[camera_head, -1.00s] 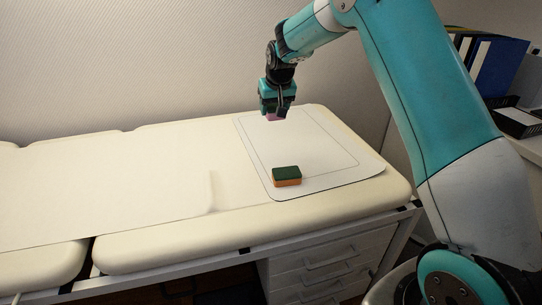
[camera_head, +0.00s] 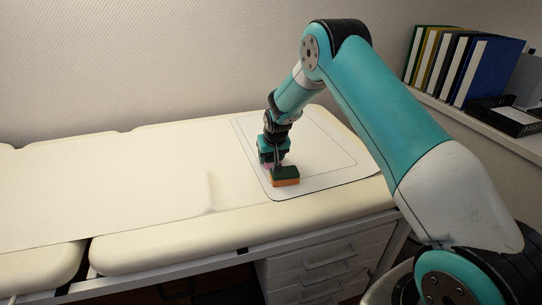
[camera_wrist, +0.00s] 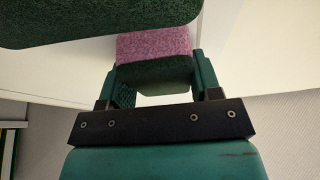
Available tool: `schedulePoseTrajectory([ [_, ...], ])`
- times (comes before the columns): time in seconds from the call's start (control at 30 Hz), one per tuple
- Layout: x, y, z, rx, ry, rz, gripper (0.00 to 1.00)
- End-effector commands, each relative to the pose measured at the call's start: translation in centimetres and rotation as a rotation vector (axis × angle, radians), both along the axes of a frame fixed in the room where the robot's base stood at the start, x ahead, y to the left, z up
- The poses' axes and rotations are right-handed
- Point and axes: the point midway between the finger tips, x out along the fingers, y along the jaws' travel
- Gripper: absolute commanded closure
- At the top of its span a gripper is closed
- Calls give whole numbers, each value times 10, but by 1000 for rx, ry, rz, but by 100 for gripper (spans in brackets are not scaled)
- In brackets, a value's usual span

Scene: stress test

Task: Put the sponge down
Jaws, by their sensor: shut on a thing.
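My gripper (camera_head: 272,162) is low over the white mat (camera_head: 330,150) on the padded table, just behind and left of a green-topped orange sponge (camera_head: 287,182). It is shut on a pink sponge with a dark green side (camera_wrist: 155,45), seen between the two fingers in the wrist view. In the head view the pink sponge is mostly hidden by the gripper and the orange sponge. The orange sponge's green top (camera_wrist: 90,20) fills the upper left of the wrist view. I cannot tell whether the pink sponge touches the mat or the other sponge.
The mat is clear behind and to the right of the sponges. The long cream table (camera_head: 110,180) is bare to the left. A shelf at the right holds several binders (camera_head: 460,65) and a black tray (camera_head: 505,118). White drawers (camera_head: 325,265) stand below the table.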

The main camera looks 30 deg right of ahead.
Motion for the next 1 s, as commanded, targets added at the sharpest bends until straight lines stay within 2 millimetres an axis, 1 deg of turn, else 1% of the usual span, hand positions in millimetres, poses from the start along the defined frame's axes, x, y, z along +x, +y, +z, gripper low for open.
schedulePoseTrajectory([
  [0.17, 1, 0, 1, 0, -2, 0, 64],
  [0.3, 0, 0, -3, 0, -1, 0, 64],
  [0.33, 0, 0, -2, 0, -2, 0, 37],
  [0.37, 0, 0, -2, 0, -2, 0, 31],
  [0.4, 0, 0, -2, 0, -2, 0, 21],
  [0.43, 0, 0, -2, 0, -1, 0, 17],
  [0.67, 0, 0, -1, 0, -1, 0, 17],
  [0.73, 1, 0, 1, 0, -2, 0, 17],
  [0.87, -4, 1, 14, -1, -4, 0, 17],
  [1.0, -14, 3, 42, -1, -5, 0, 17],
])
